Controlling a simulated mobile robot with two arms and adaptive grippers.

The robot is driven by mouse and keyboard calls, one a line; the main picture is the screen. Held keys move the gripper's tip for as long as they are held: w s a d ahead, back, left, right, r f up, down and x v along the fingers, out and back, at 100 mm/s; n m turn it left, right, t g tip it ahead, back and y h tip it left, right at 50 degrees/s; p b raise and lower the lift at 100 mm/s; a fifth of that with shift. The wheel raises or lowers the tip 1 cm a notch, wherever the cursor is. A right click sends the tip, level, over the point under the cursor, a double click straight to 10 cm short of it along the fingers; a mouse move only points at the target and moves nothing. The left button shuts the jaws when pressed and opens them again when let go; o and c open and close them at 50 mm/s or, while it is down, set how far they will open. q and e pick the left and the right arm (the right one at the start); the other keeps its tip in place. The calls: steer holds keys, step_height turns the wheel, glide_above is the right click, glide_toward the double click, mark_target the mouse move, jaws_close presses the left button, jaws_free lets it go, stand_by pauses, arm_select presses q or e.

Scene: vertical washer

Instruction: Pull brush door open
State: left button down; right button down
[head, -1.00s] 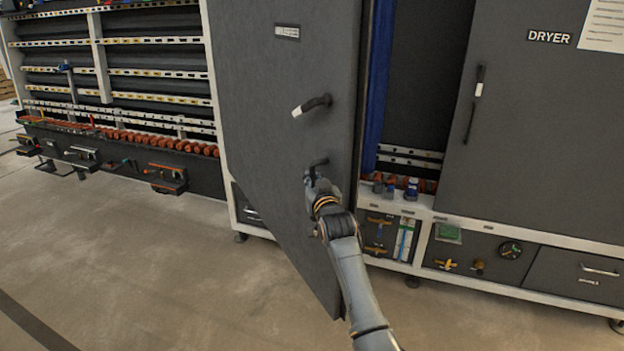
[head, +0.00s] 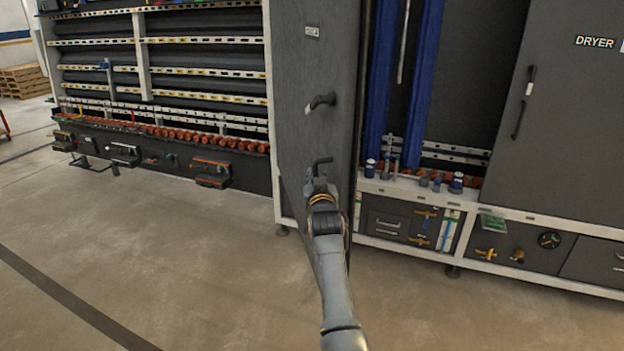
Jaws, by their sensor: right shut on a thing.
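The brush door (head: 331,75) is a tall dark grey panel with a small label near its top. It stands swung out from the washer and is seen at a steep angle. A black upper handle (head: 321,102) sticks out from it. My right gripper (head: 320,176) is shut on the lower black door handle (head: 321,163), and my forearm hides the lower part of the door. Blue vertical brushes (head: 412,85) show in the opening right of the door. My left gripper is not in view.
The closed DRYER door (head: 560,130) stands at the right. An open washer section (head: 160,75) with rails and orange rollers is at the left, with valves jutting out below. Lower panels with gauges (head: 549,240) run along the right. The concrete floor (head: 160,280) in front is clear.

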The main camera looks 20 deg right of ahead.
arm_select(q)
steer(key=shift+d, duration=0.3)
arm_select(e)
steer(key=shift+f, duration=0.35)
